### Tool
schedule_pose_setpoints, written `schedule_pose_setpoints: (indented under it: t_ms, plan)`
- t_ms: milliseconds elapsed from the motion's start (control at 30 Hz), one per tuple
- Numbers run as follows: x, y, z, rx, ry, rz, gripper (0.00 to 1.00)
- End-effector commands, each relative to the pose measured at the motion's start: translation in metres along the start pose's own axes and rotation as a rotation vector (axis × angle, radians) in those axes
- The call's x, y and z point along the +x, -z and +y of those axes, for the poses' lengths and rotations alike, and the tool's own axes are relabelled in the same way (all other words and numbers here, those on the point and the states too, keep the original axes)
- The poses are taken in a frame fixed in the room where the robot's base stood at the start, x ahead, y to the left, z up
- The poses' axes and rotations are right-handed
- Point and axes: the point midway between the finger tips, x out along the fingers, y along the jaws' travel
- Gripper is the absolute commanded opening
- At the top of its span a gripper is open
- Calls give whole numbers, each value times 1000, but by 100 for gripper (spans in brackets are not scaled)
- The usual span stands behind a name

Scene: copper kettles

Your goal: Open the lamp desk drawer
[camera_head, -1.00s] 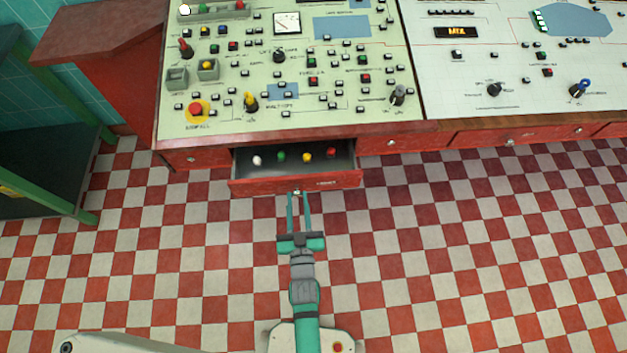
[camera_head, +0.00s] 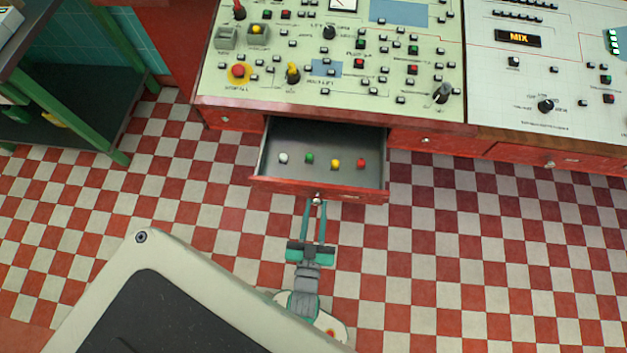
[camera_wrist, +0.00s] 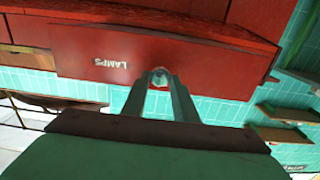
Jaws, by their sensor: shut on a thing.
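The lamp drawer (camera_head: 330,186) is pulled out from the red desk below the control panel. White, green, yellow and red lamps stand in a row inside it. My gripper (camera_head: 317,202) is at the middle of the drawer front, shut on its small round knob (camera_head: 318,196). In the wrist view, the red drawer front (camera_wrist: 85,50) carries the word LAMPS, upside down, and the two fingertips (camera_wrist: 160,78) are closed around the knob.
Other closed drawers (camera_head: 427,140) sit on both sides of the open one. A green-framed shelf (camera_head: 120,157) stands at the left. The checkered floor (camera_head: 450,270) is clear at the right. Switches and knobs cover the panel (camera_head: 340,75) above.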

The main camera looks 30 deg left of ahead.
Motion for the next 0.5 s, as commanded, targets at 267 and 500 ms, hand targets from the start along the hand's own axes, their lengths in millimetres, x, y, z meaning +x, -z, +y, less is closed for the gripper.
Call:
schedule_pose_setpoints:
  t_ms: [267,500]
  plan:
    - [0,-1,-2,1,4,-1,44]
    - [-3,-1,-1,0,2,-2,44]
